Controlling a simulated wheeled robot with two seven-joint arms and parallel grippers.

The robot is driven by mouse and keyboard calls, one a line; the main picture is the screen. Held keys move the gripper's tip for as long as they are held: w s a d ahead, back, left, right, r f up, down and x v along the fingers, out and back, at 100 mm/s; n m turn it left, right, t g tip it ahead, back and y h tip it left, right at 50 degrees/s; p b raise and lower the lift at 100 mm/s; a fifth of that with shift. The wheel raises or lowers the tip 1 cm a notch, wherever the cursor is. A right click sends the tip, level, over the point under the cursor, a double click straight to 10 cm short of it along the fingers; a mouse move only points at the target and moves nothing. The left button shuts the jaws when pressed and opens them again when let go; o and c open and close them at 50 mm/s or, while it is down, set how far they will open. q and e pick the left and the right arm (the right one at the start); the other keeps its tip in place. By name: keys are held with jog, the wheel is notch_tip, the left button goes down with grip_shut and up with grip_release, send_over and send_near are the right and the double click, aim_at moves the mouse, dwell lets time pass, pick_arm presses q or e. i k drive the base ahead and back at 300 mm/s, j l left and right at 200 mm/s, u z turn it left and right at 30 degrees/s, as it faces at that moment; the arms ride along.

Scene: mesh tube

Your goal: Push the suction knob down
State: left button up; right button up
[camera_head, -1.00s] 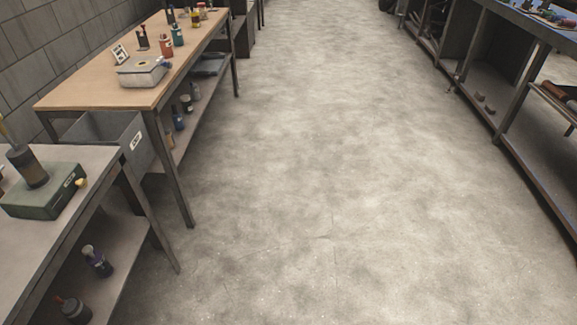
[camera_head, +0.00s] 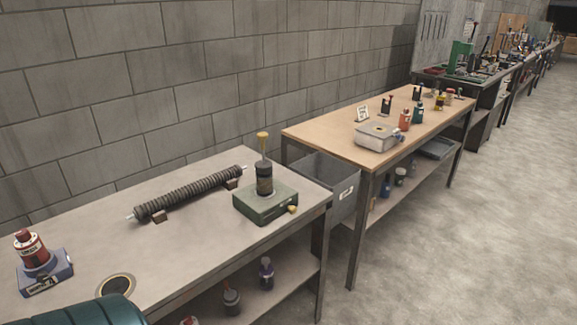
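A green box (camera_head: 265,205) sits at the right end of the near grey bench. A dark cylinder (camera_head: 264,180) stands upright on it, with a yellow knob (camera_head: 262,136) raised on top. A smaller yellow knob (camera_head: 293,209) sticks out of the box's right side. I cannot tell which of these is the suction knob. A dark ribbed mesh tube (camera_head: 190,192) lies on two brown supports left of the box. Neither of my grippers is in view.
The grey bench (camera_head: 205,240) also bears a red canister (camera_head: 31,250) on a blue-grey base and a round inset (camera_head: 116,287). A teal rounded shape (camera_head: 95,312) covers its front left. A grey bin (camera_head: 322,178) and wooden bench (camera_head: 330,130) lie beyond. Floor at right is clear.

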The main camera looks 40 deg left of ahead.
aim_at(262, 136)
jog(key=u, duration=1.55)
